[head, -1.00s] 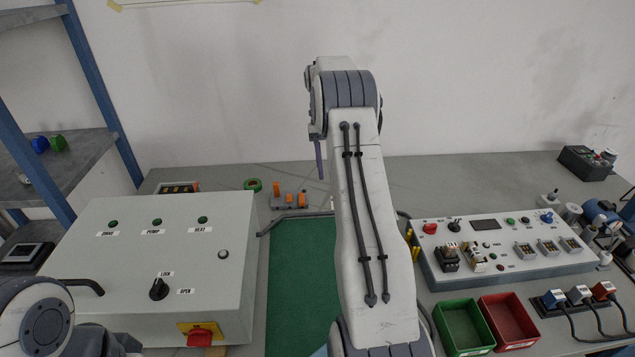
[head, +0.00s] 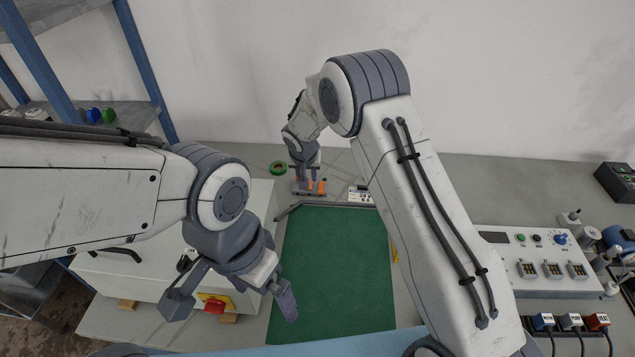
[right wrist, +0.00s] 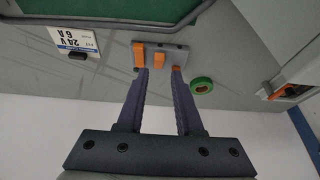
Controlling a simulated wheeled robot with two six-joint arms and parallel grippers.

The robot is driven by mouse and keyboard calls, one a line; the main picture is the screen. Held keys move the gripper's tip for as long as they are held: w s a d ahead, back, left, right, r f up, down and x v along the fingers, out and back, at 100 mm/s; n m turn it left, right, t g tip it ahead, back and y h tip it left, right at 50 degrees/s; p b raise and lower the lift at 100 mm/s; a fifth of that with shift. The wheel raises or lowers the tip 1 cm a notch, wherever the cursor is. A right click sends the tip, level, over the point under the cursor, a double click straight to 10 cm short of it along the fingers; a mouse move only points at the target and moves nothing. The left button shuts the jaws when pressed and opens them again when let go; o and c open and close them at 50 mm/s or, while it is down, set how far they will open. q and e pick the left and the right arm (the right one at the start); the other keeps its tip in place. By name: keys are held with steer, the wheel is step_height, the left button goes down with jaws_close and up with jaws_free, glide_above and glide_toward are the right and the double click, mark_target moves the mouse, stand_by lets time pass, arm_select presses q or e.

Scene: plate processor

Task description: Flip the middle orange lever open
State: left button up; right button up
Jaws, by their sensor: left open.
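A grey block (right wrist: 184,50) with three orange levers lies on the table; it also shows at the back in the head view (head: 318,194). In the right wrist view the middle orange lever (right wrist: 159,58) lies between my right fingertips as seen. The left lever (right wrist: 139,55) looks longer; the right one (right wrist: 177,69) is partly hidden by a finger. My right gripper (right wrist: 160,72) is open, its fingers apart; whether they touch the levers I cannot tell. It also shows over the block in the head view (head: 307,178). My left gripper (head: 232,305) is open and empty in front of the control box.
A green tape roll (right wrist: 201,86) lies beside the block. A white 24 V label (right wrist: 73,42) is on the other side. A green mat (head: 335,270) is in front. The grey control box (head: 262,205) is left, a switch panel (head: 545,285) right.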

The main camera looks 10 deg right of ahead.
steer(key=p+x, duration=0.2)
steer(key=x, duration=0.6)
steer(key=shift+d, duration=0.1)
jaws_close()
